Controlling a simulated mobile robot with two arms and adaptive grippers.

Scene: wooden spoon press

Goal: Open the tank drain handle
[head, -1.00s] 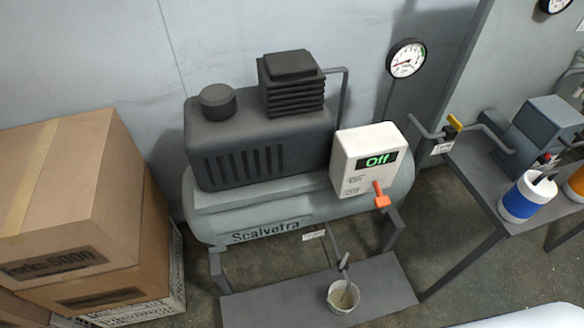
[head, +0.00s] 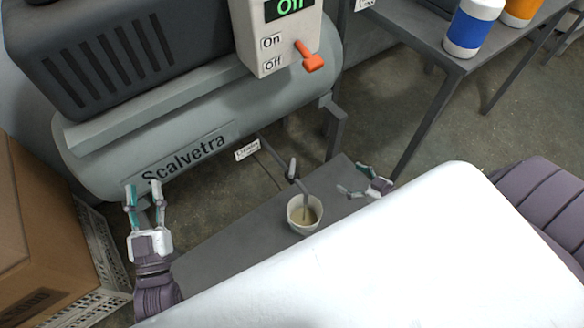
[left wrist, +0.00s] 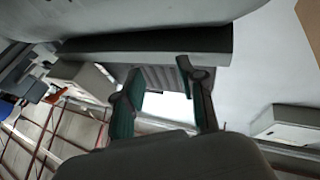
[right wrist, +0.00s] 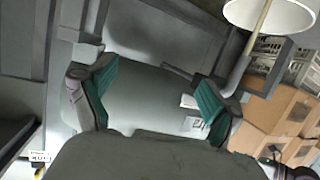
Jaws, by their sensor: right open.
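The drain handle (head: 291,168) is a small grey lever on the pipe below the grey tank (head: 85,150). The pipe (head: 303,188) bends down over a white cup (head: 293,212), which stands on the low grey shelf. The cup also shows in the right wrist view (right wrist: 285,18), with the pipe (right wrist: 238,68) beside it. My right gripper (head: 353,180) is open and empty, to the right of the handle and cup, apart from both. Its fingers are spread in the right wrist view. My left gripper (head: 142,187) is open and empty in front of the tank's left end.
A control box (head: 256,40) with an orange lever (head: 312,62) is on the tank. A small label (head: 247,150) hangs beside the handle. Cardboard boxes (head: 40,215) stand at the left. A table (head: 410,45) with bottles is at upper right. Floor between it and the shelf is clear.

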